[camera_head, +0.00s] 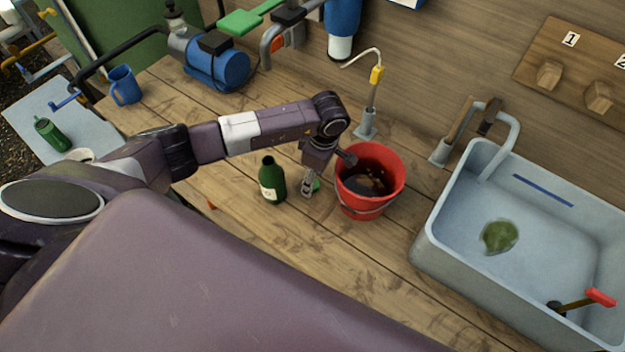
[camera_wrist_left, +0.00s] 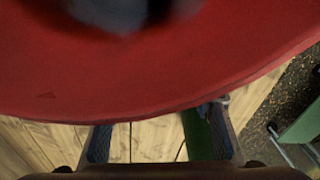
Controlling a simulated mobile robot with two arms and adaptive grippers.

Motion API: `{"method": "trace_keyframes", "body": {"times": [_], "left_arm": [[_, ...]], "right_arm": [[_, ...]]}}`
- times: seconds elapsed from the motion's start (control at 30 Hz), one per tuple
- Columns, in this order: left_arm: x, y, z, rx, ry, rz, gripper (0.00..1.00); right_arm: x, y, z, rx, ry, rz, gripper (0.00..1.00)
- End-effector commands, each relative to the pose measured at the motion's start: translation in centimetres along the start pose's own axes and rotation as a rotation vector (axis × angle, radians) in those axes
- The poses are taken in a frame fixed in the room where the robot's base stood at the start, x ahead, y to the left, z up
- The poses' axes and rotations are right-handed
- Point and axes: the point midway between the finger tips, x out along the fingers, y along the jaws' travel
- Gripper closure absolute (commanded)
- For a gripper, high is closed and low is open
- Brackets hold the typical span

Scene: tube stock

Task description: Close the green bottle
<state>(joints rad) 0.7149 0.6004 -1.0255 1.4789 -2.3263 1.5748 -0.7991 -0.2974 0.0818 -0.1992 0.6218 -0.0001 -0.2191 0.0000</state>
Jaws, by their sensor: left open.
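The green bottle (camera_head: 272,182) stands upright on the wooden worktop with a pale label; its neck shows no clear cap. My left gripper (camera_head: 309,186) points down just right of the bottle, apart from it, between it and the red bucket (camera_head: 352,200). In the left wrist view the open fingers (camera_wrist_left: 160,140) are partly under the red bucket's side (camera_wrist_left: 150,75), and a green shape (camera_wrist_left: 197,135) shows by the right finger. My right gripper is not in view.
A grey sink (camera_head: 440,215) with a red-handled tool (camera_head: 590,298) stands at the right. A yellow-topped tap (camera_head: 372,95) stands behind the bucket. A blue pump (camera_head: 220,68) and blue mug (camera_head: 124,86) are at the back left. The worktop in front of the bottle is mostly clear.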

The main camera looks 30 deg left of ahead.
Motion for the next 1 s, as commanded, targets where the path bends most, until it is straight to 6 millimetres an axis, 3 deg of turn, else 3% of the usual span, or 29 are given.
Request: {"method": "trace_keyframes", "body": {"times": [0.17, 0.47, 0.73, 1.0], "left_arm": [[1.33, 0.06, 0.08, 0.000, -0.002, 0.002, 0.51], [1.42, 0.08, 0.05, 0.000, -0.001, 0.002, 0.51], [1.39, 0.08, 0.04, 0.000, -0.001, 0.002, 0.79], [1.39, 0.08, 0.03, 0.000, -0.001, 0.002, 0.80]], "right_arm": [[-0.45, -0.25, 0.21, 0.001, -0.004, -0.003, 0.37], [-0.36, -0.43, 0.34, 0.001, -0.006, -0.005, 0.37], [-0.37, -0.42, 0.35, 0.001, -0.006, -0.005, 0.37], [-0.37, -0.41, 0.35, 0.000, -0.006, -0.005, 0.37]]}}
